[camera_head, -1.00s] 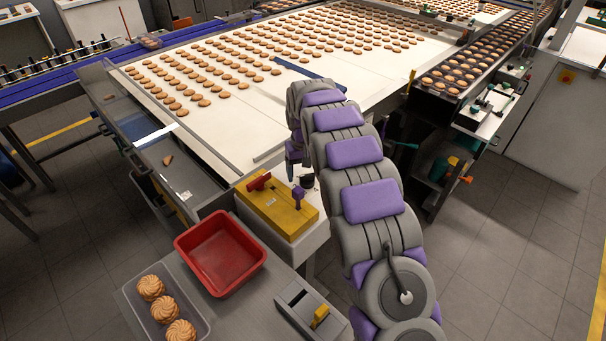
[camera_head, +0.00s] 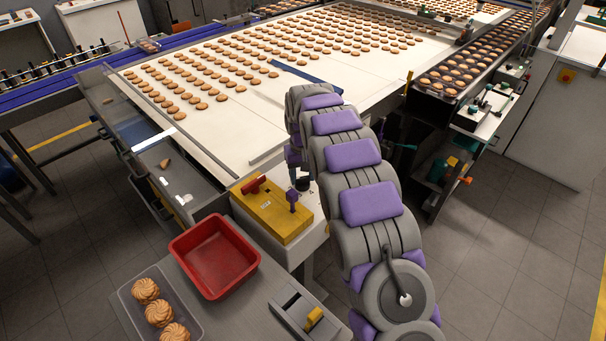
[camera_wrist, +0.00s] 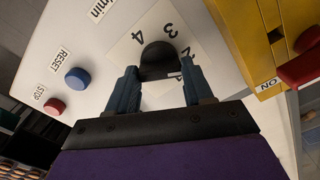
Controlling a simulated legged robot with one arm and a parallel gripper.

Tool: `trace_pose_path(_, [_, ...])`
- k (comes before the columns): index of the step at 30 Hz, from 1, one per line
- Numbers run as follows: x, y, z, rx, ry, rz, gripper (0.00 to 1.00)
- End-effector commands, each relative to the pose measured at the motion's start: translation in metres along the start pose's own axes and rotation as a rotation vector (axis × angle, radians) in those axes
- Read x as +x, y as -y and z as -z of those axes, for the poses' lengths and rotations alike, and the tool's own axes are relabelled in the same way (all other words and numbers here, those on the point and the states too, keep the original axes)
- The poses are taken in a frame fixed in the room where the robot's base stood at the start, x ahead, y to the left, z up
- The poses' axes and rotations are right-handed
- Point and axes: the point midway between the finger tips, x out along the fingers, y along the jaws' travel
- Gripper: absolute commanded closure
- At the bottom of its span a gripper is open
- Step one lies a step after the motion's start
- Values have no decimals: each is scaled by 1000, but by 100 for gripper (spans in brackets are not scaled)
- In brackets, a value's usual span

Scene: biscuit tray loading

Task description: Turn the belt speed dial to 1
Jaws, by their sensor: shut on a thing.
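The belt speed dial is a dark round knob (camera_wrist: 158,58) on a white plate with printed numbers 4, 3 and others partly covered. My gripper (camera_wrist: 160,84) is shut on the knob, with one blue-grey finger on each side of it. I cannot tell which number the knob points to. In the head view the dark knob (camera_head: 303,184) shows below my gripper (camera_head: 294,160), on the white panel beside the yellow box; the fingers are mostly hidden.
In the wrist view, a blue RESET button (camera_wrist: 77,78) and red STOP button (camera_wrist: 54,107) are nearby. A red tray (camera_head: 214,257) stands in front.

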Motion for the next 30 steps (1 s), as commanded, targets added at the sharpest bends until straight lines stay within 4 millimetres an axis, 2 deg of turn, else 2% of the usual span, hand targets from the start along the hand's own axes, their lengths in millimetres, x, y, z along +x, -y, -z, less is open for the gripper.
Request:
trace_pose_path(8, [-2, -1, -1, 28, 2, -2, 79])
trace_pose_path(14, [-4, -1, -1, 119, 4, -1, 79])
trace_pose_path(30, [-3, -1, -2, 604, 6, -3, 79])
